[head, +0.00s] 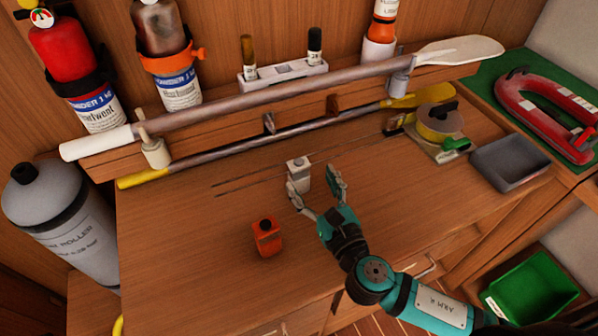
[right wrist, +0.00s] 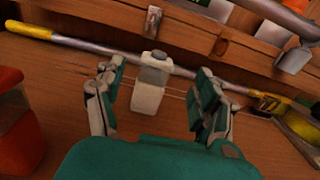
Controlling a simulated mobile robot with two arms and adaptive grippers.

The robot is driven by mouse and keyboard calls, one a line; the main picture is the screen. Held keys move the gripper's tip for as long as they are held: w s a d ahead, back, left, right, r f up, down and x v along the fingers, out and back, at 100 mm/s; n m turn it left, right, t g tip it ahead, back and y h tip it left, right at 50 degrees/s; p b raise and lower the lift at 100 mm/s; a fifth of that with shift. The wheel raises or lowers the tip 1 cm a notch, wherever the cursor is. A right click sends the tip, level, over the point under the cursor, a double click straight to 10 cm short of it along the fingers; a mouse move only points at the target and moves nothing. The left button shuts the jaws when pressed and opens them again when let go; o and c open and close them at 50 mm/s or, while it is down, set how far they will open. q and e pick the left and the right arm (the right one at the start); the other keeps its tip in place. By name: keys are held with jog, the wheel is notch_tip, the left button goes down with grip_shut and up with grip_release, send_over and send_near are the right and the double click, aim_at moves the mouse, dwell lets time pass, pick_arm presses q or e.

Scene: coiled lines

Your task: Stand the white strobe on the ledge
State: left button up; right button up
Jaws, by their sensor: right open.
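The white strobe (head: 299,174) stands upright on the wooden worktop, with a grey cap on top. In the right wrist view the strobe (right wrist: 150,84) shows between the two fingers of my right gripper. My right gripper (head: 314,181) is open, one finger to each side of the strobe, low over the worktop. I cannot tell whether either finger touches it. A wooden ledge (head: 222,128) runs along the back wall behind the strobe, with paddles held in front of it. My left gripper is not in view.
An orange box (head: 266,238) stands on the worktop, front left of the strobe. Two paddles lie across the ledge's front. A white rack (head: 283,76) with two dark-capped tubes stands at the back. A grey tray (head: 511,163) and a yellow reel (head: 438,122) are right. The left worktop is clear.

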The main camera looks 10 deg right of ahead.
aim_at(302, 170)
jog(key=shift+w+a+p, duration=0.2)
jog(key=shift+w+a, duration=0.1)
jog(key=shift+w, duration=0.75)
jog(key=shift+w+a+p, duration=0.25)
jog(key=shift+w, duration=0.8)
jog(key=shift+w+a+p, duration=0.2)
jog(key=shift+w+a, duration=0.1)
jog(key=shift+w, duration=0.75)
